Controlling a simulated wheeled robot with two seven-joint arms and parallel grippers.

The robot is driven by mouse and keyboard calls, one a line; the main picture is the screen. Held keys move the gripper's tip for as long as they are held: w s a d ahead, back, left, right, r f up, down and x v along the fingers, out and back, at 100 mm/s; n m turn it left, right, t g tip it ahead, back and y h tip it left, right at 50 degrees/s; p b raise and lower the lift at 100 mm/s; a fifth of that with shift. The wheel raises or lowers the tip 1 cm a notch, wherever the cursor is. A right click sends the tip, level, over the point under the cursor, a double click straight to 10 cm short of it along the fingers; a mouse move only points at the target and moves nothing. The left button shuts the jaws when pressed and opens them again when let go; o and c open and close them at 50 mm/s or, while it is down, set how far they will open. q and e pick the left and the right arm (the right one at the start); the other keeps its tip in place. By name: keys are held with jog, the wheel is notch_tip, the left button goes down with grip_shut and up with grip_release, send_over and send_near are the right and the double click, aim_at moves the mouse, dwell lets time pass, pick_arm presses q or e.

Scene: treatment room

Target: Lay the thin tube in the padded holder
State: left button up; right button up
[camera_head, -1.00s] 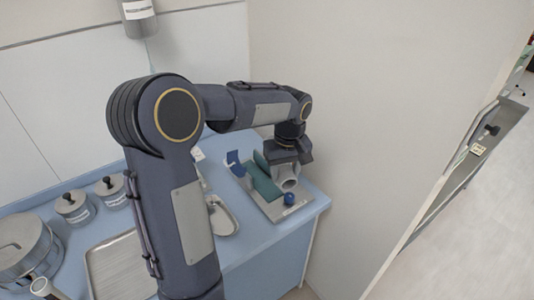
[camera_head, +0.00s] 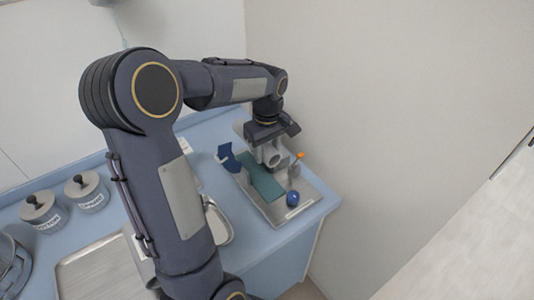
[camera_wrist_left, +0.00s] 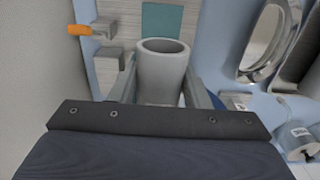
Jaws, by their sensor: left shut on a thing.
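My left gripper (camera_head: 271,150) points down over the far part of the padded holder and is shut on a grey hollow tube (camera_wrist_left: 162,83). In the left wrist view the tube stands between the two fingers with its open round end showing. Its round end also shows in the head view, under the gripper. The padded holder has a grey base (camera_head: 277,211), a teal pad (camera_head: 264,184) and a dark blue curved piece (camera_head: 228,157). The tube is right above or beside the pad's far end; whether they touch is unclear. My right gripper is out of view.
A blue ball (camera_head: 292,198) sits at the base's near end. An orange-tipped upright (camera_head: 299,156) stands at its right side. A steel kidney dish (camera_head: 218,222) lies to the left. Lidded pots (camera_head: 87,191) stand farther left. A wall rises close on the right.

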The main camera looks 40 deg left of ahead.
pick_arm(q)
jog(key=shift+f, duration=0.6)
jog(key=shift+f+b, duration=4.1)
jog(key=shift+f, duration=1.05)
jog(key=o, duration=1.2)
